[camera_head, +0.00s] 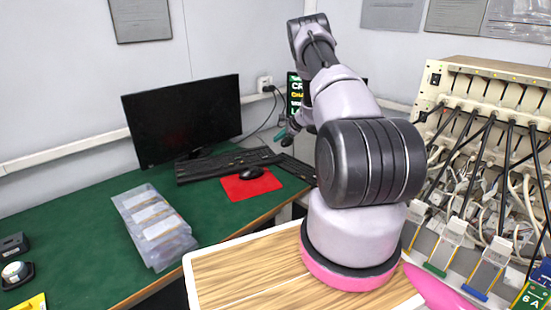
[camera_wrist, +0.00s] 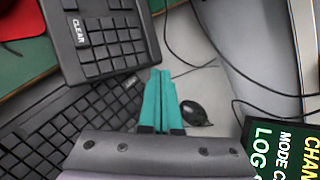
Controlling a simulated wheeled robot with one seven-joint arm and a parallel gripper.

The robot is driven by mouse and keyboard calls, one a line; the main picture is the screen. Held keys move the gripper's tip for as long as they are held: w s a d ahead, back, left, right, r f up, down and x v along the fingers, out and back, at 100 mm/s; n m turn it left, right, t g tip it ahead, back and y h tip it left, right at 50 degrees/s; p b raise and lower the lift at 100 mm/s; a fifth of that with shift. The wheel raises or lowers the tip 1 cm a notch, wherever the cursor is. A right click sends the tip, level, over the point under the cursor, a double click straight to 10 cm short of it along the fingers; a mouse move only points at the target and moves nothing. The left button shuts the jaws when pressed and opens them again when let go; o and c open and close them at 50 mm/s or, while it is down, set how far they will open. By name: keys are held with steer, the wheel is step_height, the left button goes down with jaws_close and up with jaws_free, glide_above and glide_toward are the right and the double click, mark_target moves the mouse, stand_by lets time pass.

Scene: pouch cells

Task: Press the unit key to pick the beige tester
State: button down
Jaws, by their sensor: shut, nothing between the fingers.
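My gripper (camera_wrist: 160,75) has teal fingers pressed together with nothing between them. In the wrist view they point at the side of a black keypad (camera_wrist: 143,57) with a labelled CLEAR key (camera_wrist: 79,32). I cannot tell whether the fingertips touch it. No unit key label is readable. In the head view my gripper (camera_head: 283,136) shows small above the right end of the desk, partly behind my arm. The beige tester (camera_head: 462,66) stands at the right with many cables and clips on its front.
A black keyboard (camera_head: 225,165) lies before the monitor (camera_head: 180,120), with a mouse (camera_head: 251,173) on a red mat (camera_head: 240,191). A dark sign (camera_wrist: 280,140) stands beside my gripper. Clear pouches (camera_head: 154,225) lie on the green desk. Loose cables (camera_wrist: 215,55) run nearby.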

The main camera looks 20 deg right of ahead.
steer(key=shift+f, duration=3.15)
steer(key=shift+f, duration=0.1)
steer(key=shift+f, duration=0.3)
steer(key=shift+f, duration=0.4)
steer(key=shift+r, duration=0.8)
steer(key=shift+r, duration=2.55)
